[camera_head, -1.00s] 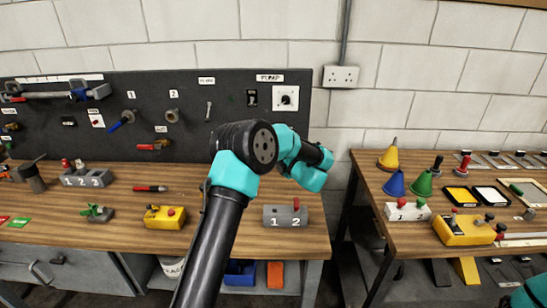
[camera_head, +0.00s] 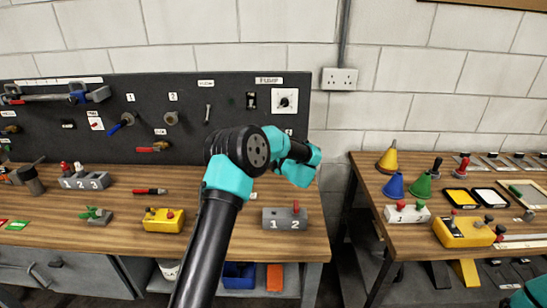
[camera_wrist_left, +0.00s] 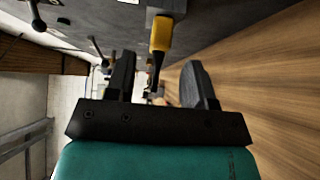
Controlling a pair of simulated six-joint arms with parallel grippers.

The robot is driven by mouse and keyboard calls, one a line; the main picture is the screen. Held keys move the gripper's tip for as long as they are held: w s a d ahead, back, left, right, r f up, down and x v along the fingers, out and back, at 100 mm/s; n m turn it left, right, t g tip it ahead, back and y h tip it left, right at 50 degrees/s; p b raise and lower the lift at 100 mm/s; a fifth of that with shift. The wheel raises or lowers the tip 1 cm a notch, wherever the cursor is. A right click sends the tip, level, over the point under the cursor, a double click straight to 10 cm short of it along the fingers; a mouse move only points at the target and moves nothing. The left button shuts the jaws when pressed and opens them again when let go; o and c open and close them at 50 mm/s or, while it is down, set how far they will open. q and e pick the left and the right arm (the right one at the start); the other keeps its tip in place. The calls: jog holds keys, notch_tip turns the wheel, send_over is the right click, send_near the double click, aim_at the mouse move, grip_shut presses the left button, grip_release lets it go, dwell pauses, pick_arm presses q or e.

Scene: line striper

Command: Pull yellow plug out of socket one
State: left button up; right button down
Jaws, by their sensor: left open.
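In the left wrist view a yellow plug (camera_wrist_left: 160,34) sits at a grey socket block (camera_wrist_left: 166,7) at the top of the picture. A dark lead runs from the plug down between my fingers. My left gripper (camera_wrist_left: 158,76) is open, with one finger on each side of the lead and the plug just beyond the fingertips. Neither finger appears to touch the plug. In the head view my left arm's teal wrist (camera_head: 298,168) is in front of the board's right end and hides its own fingers. I cannot make out the plug there. My right gripper is out of sight.
The black pegboard (camera_head: 70,140) with hanging tools stands behind the wooden bench (camera_head: 120,232). A grey block marked 1 2 (camera_head: 285,217) and a yellow box (camera_head: 164,219) stand on the bench. A second bench (camera_head: 375,182) with cones is to the right.

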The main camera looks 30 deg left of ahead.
pick_arm(q)
jog(key=shift+x, duration=2.6)
jog(key=shift+c, duration=0.4)
jog(key=c, duration=0.8)
jog(key=shift+s+d, duration=0.3)
jog(key=shift+s, duration=0.3)
jog(key=shift+s+d, duration=0.35)
jog(key=shift+s, duration=0.4)
jog(key=shift+s+d, duration=0.35)
jog(key=shift+s, duration=0.4)
